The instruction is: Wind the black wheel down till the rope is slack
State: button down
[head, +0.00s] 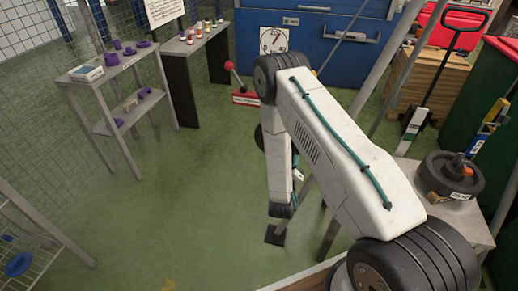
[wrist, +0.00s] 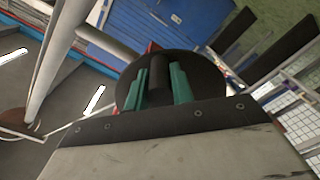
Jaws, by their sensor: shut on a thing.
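The black wheel (wrist: 208,72) is a dark round disc in the wrist view, behind the green fingers. Its black handle (wrist: 158,72) stands between them. My gripper (wrist: 160,86) is shut on this handle, one finger on each side. In the head view, part of a dark disc, apparently the wheel (head: 259,137), shows at the left edge of my arm; my arm hides the rest and the fingers. A thin pale line at the lower left of the wrist view may be the rope (wrist: 72,127); I cannot tell whether it is taut or slack.
Grey metal poles (head: 399,60) slant around my arm. A stand at right carries a black round weight (head: 450,177). A red-knobbed lever (head: 235,75) stands near the blue cabinet (head: 325,55). Shelves (head: 112,85) line the left. The green floor (head: 170,200) at left is clear.

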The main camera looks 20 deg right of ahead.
jog(key=shift+s+d+r+n, duration=0.1)
jog(key=shift+d+r+n, duration=0.1)
jog(key=shift+r+n, duration=0.3)
jog(key=shift+s+d+r+n, duration=0.15)
jog(key=shift+r+n, duration=0.2)
jog(key=shift+n, duration=0.25)
jog(key=shift+w+r, duration=0.1)
jog(key=shift+d+r+n, duration=0.25)
jog(key=shift+r+n, duration=0.35)
jog(key=shift+n, duration=0.4)
jog(key=c, duration=1)
grip_release()
jog(key=shift+s, duration=0.2)
jog(key=shift+f, duration=0.1)
jog(key=shift+s, duration=0.1)
jog(key=shift+s, duration=0.1)
send_near(298, 150)
jog(key=v, duration=0.3)
jog(key=shift+s, duration=0.2)
